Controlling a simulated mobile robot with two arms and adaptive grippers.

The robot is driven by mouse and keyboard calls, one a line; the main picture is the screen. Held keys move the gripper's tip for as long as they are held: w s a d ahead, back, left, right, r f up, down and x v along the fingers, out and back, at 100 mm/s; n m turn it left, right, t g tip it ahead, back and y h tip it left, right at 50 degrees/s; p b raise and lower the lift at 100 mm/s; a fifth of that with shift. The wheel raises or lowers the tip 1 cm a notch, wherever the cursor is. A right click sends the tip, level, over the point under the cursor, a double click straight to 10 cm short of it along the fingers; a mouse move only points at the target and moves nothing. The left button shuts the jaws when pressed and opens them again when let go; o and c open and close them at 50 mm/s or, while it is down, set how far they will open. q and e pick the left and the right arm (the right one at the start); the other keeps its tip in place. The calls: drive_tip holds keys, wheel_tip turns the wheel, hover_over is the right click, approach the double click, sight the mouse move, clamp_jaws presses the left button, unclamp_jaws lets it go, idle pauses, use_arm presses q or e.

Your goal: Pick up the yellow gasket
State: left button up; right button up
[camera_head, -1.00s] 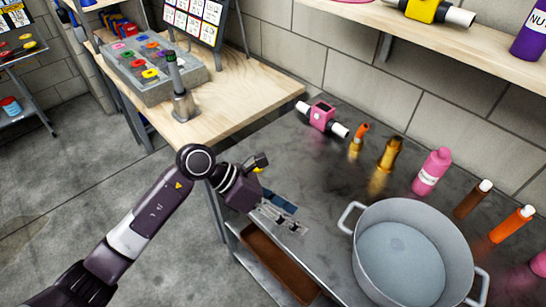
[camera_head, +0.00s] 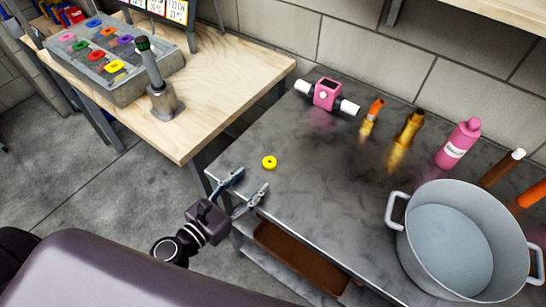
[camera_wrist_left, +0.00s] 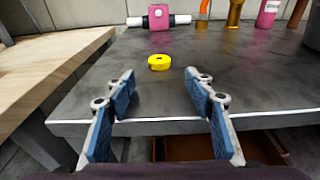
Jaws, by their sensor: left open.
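The yellow gasket (camera_head: 269,162) is a small ring lying flat on the dark metal table (camera_head: 300,205), near its left front corner. In the left wrist view the gasket (camera_wrist_left: 159,62) lies ahead of the fingers, about midway between them. My left gripper (camera_head: 244,186) is open and empty at the table's front edge, short of the gasket and apart from it. Its blue-padded fingers (camera_wrist_left: 160,92) are spread wide in the left wrist view. My right gripper does not show.
A pink filter housing with white ends (camera_head: 326,95) stands behind the gasket. Orange and brass fittings (camera_head: 406,128), a pink bottle (camera_head: 459,144) and a large grey pot (camera_head: 450,240) stand to the right. A wooden table (camera_head: 215,85) holds a grey block of coloured rings (camera_head: 110,60).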

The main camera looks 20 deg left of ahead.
sight(268, 164)
use_arm(q)
drive_tip(key=shift+r+p+x, duration=0.2)
drive_tip(key=shift+p+x, duration=0.35)
drive_tip(key=shift+x, duration=0.9)
drive_tip(key=x, duration=0.1)
drive_tip(key=p+x, duration=0.1)
drive_tip(key=x, duration=0.2)
drive_tip(key=shift+w+r+p, duration=0.1)
drive_tip(key=shift+r+p, duration=0.15)
drive_tip(key=shift+p, duration=0.1)
drive_tip(key=shift+w+d+f, duration=0.1)
drive_tip(key=shift+w+d, duration=0.05)
drive_tip(key=shift+w, duration=0.15)
drive_tip(key=shift+c, duration=1.1)
drive_tip(key=c, duration=0.7)
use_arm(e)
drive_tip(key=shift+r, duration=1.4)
